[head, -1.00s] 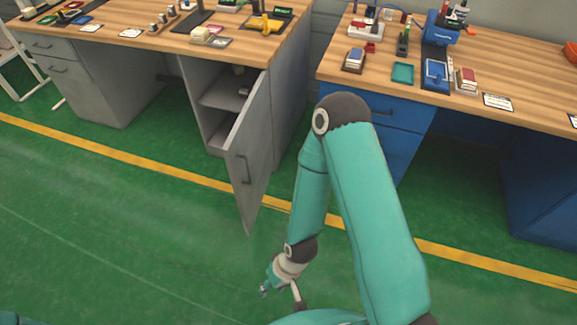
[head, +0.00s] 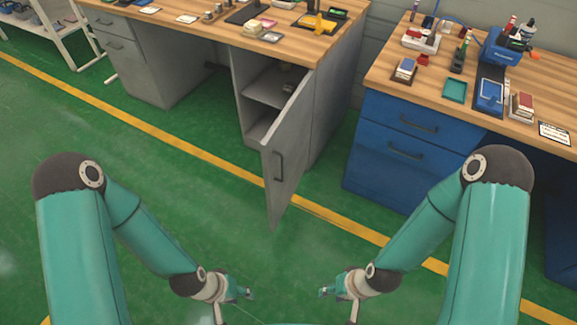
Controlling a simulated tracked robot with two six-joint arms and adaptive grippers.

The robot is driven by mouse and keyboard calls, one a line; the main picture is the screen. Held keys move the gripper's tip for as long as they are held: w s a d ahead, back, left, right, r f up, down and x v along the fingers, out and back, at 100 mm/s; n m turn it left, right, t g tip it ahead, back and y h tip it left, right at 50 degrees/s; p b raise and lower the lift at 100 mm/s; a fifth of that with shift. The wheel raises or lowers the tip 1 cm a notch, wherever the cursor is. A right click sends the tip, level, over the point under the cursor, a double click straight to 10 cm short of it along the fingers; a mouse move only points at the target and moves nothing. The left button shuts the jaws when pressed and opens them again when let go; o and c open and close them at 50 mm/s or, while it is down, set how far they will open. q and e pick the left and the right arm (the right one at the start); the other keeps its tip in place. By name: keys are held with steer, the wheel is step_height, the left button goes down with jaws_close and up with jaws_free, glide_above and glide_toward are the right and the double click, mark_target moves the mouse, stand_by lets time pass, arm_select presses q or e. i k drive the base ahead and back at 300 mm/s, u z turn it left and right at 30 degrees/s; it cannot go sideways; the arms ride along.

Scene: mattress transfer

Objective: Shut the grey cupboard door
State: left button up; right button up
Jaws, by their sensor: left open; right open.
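The grey cupboard door (head: 288,152) stands open in the head view, swung out toward me from the grey desk. It has a dark vertical handle (head: 279,165) on its outer face. Behind it the open cupboard (head: 262,90) shows a shelf with a small item on it. My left gripper (head: 248,294) is open and empty, low in the view, below the door and a little to its left. My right gripper (head: 325,292) is open and empty, below the door and to its right. Neither gripper touches the door.
The grey desk's wooden top (head: 225,35) holds several small items. A blue drawer desk (head: 400,145) stands to the right, with a gap between the desks. A white rack (head: 75,45) is at the far left. Green floor (head: 190,215) with a yellow line is clear before the door.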

mark_target(284, 149)
steer(key=z, duration=0.1)
steer(key=i, duration=1)
steer(key=u, duration=0.1)
